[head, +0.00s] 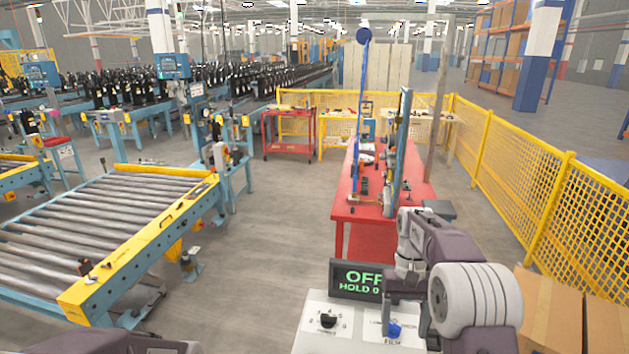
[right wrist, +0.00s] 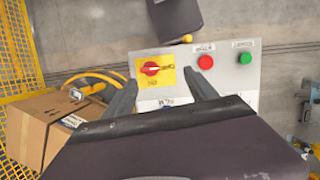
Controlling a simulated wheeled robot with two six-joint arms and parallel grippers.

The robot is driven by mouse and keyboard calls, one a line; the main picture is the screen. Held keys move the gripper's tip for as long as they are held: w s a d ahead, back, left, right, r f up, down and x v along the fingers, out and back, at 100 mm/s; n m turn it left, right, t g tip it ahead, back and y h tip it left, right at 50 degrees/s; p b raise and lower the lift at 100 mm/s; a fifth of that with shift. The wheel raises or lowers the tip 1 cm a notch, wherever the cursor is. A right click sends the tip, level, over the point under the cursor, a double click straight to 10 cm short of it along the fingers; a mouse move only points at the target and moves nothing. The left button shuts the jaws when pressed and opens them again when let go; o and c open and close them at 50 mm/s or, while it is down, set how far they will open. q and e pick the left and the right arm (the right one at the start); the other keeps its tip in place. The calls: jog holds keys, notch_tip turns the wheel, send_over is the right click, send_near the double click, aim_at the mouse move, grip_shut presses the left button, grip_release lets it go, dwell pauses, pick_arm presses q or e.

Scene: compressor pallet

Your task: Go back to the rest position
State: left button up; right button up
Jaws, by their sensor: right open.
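My right arm stands at the lower right in the head view, over a white control panel (head: 310,338). My right gripper (right wrist: 163,80) is open, its two fingers apart and nothing between them. In the right wrist view its fingers reach over the panel, on either side of a red rotary switch (right wrist: 151,68) on a yellow plate. I cannot tell whether they touch the panel. A red button (right wrist: 205,62) and a green button (right wrist: 244,58) are to the right. Part of my left arm shows at the bottom left of the head view; its gripper is out of sight.
A dark display (head: 350,278) reading "OFF" stands behind the panel, partly hidden by my arm. Cardboard boxes (head: 548,312) and a yellow mesh fence (head: 560,190) are at the right. A roller conveyor (head: 110,225) is at the left, a red table (head: 350,205) ahead. Floor between them is clear.

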jog(key=s+a+f+t+b, duration=0.1)
jog(key=s+a+f+t, duration=0.1)
jog(key=s+f, duration=0.3)
jog(key=s+a+f+n+t+b, duration=0.1)
jog(key=s+f, duration=0.4)
jog(key=s, duration=0.5)
jog(key=shift+a+f+t, duration=0.4)
jog(key=shift+a+t, duration=0.4)
jog(key=shift+a, duration=0.15)
jog(key=shift+s, duration=0.2)
